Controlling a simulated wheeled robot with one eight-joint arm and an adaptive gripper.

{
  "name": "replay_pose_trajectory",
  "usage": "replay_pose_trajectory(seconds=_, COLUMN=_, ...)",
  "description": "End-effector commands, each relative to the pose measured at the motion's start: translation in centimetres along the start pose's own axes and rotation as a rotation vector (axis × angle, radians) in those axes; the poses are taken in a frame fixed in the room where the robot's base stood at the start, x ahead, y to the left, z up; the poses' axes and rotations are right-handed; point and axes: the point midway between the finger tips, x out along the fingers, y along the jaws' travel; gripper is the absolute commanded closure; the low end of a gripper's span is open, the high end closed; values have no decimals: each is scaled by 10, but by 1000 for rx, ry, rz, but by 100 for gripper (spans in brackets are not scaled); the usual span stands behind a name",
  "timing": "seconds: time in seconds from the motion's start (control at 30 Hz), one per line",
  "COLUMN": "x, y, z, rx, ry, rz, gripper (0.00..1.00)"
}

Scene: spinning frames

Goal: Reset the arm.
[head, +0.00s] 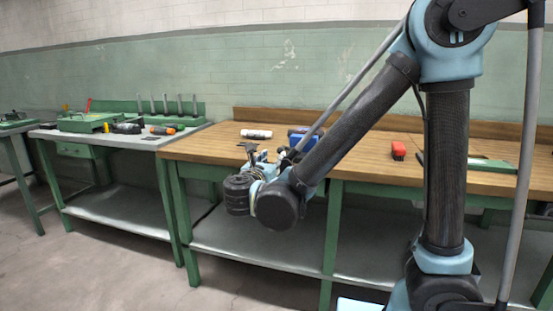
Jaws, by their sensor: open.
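My gripper (249,148) is at the end of my arm, in front of the near edge of the wooden workbench (205,148). Its small dark fingers point up and away toward the bench. It is open, and I see nothing between the fingers. My arm runs from the right side of the picture, bent at the elbow high up, down to the wrist near the middle.
A white cylinder (256,133), a blue object (298,135) partly behind my arm, and a red object (398,150) lie on the wooden bench. A grey-topped green bench (80,136) with several tools stands at left. The floor (100,270) at front left is clear.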

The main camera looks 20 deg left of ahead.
Motion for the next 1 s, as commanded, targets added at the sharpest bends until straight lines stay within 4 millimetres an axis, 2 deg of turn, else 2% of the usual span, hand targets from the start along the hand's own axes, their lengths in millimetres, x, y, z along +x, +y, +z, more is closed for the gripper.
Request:
replay_pose_trajectory(seconds=0.23, x=-10, y=0, z=0, rx=0, ry=0, rz=0, gripper=60)
replay_pose_trajectory(seconds=0.63, x=-10, y=0, z=0, rx=0, ry=1, rz=-1, gripper=60)
replay_pose_trajectory(seconds=0.73, x=-5, y=-5, z=0, rx=11, ry=10, rz=-11, gripper=60)
replay_pose_trajectory(seconds=0.87, x=17, y=-29, z=-4, rx=61, ry=57, rz=-62, gripper=60)
replay_pose_trajectory(seconds=1.0, x=50, y=-74, z=-11, rx=167, ry=139, rz=-160, gripper=60)
